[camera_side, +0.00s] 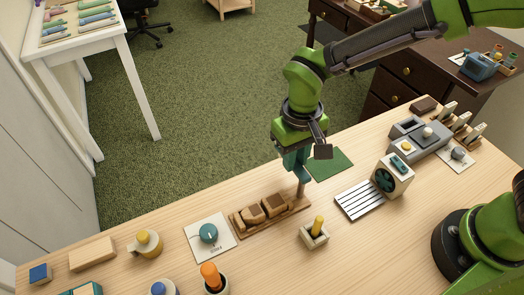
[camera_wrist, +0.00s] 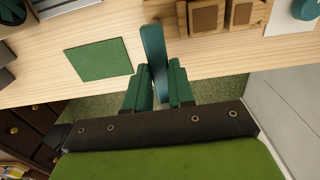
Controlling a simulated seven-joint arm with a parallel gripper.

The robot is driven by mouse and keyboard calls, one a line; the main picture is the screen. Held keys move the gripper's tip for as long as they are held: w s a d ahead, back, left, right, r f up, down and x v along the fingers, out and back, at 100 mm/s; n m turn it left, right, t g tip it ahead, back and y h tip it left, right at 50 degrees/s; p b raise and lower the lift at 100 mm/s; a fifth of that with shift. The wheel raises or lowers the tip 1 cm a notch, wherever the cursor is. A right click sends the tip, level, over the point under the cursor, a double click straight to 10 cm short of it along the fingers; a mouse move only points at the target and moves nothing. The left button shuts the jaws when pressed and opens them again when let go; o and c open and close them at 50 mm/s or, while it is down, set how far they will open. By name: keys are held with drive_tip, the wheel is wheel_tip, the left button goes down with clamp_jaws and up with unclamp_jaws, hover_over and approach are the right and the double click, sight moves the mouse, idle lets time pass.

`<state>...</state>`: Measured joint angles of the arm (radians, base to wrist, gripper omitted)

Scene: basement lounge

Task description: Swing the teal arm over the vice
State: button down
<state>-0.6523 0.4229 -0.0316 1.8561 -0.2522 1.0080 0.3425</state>
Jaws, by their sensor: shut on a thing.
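My gripper (camera_side: 293,163) is pointing down at the far edge of the table, by the right end of a long wooden board. In the wrist view its two dark green fingers (camera_wrist: 159,80) are shut on the teal arm (camera_wrist: 152,42), a flat bar standing out past the fingertips. In the side view the fingers mostly hide the bar. A grey-brown post (camera_side: 302,187) stands just below the fingers. The wooden fixture with several brown blocks (camera_side: 264,207), seemingly the vice, lies left of the gripper; it shows at the upper right in the wrist view (camera_wrist: 262,13). The teal arm is beside these blocks.
A green mat (camera_side: 330,164) lies right of the gripper. A dial plate (camera_side: 209,237), a yellow-handled lever (camera_side: 315,233) and a fan box (camera_side: 393,176) stand nearby. The table's far edge drops to the carpet.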

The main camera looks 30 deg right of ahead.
drive_tip(key=shift+a+n, duration=0.1)
drive_tip(key=shift+n, duration=0.2)
drive_tip(key=a+n, duration=0.1)
drive_tip(key=n, duration=0.3)
drive_tip(key=s+a+n, duration=0.1)
drive_tip(key=n, duration=0.3)
drive_tip(key=s+a+n, duration=0.1)
drive_tip(key=n, duration=0.3)
drive_tip(key=shift+n, duration=0.4)
drive_tip(key=shift+s+a+n, duration=0.1)
drive_tip(key=shift+s+n, duration=0.25)
drive_tip(key=shift+n, duration=0.75)
drive_tip(key=shift+s+n, duration=0.35)
drive_tip(key=shift+n, duration=0.75)
drive_tip(key=c, duration=1)
unclamp_jaws()
drive_tip(key=shift+o, duration=0.2)
